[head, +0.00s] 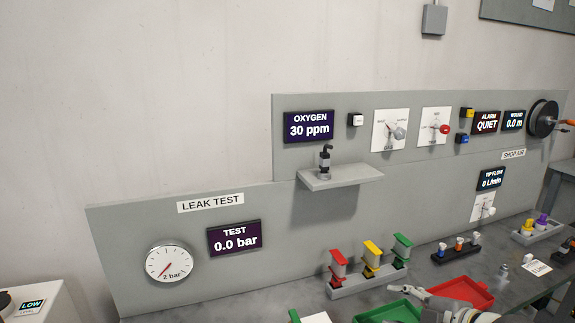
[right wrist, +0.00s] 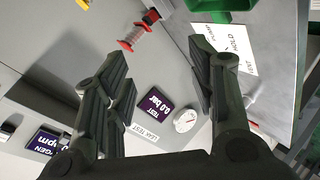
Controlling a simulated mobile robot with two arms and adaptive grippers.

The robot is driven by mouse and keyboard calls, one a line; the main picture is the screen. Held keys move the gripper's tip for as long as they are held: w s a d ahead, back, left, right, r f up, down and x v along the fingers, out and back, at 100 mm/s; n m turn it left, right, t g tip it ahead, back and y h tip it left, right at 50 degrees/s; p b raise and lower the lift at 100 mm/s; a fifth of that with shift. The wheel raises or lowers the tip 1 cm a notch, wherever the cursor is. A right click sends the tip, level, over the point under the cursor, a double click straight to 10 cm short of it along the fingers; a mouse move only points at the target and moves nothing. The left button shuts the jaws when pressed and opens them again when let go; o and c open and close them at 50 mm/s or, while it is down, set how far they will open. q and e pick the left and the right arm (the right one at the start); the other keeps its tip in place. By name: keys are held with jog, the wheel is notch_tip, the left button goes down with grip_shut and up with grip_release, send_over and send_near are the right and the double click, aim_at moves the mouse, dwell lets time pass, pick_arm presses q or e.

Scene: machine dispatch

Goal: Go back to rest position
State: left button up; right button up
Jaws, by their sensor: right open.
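My right gripper (right wrist: 158,70) fills the right wrist view with its two dark fingers spread apart. Nothing is between the fingers. Past them I see the grey panel with the test display (right wrist: 154,104) and the round gauge (right wrist: 186,120), tilted in this view. In the head view a pale piece of what looks like my arm shows at the bottom edge, right of centre; no fingertips are clear there. My left gripper is in neither view.
The leak test panel (head: 140,225) stands behind the bench. Red, yellow and green clamp-like pieces stand on a grey block (head: 368,283). A green tray (head: 390,312) and a red tray (head: 462,291) lie on the bench. A small shelf (head: 340,177) juts from the panel.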

jog(key=s+a+f+m+g, duration=0.2)
jog(key=s+a+f+m, duration=0.25)
jog(key=s+f, duration=0.35)
jog(key=s+f+m+g+h, duration=0.2)
jog(key=s+f+m, duration=0.2)
jog(key=s, duration=0.3)
jog(key=s+d+f+m+g+h, duration=0.1)
jog(key=s+f+m+h, duration=0.1)
jog(key=s+f+m, duration=0.35)
jog(key=s+f+m+g+h, duration=0.2)
jog(key=s+f, duration=0.1)
jog(key=s, duration=0.6)
notch_tip(320, 180, down, 26)
jog(key=s+g, duration=0.1)
jog(key=s, duration=0.1)
jog(key=s+d+f+g, duration=0.1)
jog(key=s+d+f, duration=0.2)
jog(key=s+f, duration=1.2)
jog(key=shift+s+d+g, duration=0.15)
jog(key=shift+s+g, duration=0.15)
jog(key=shift+s, duration=0.2)
jog(key=shift+f, duration=0.1)
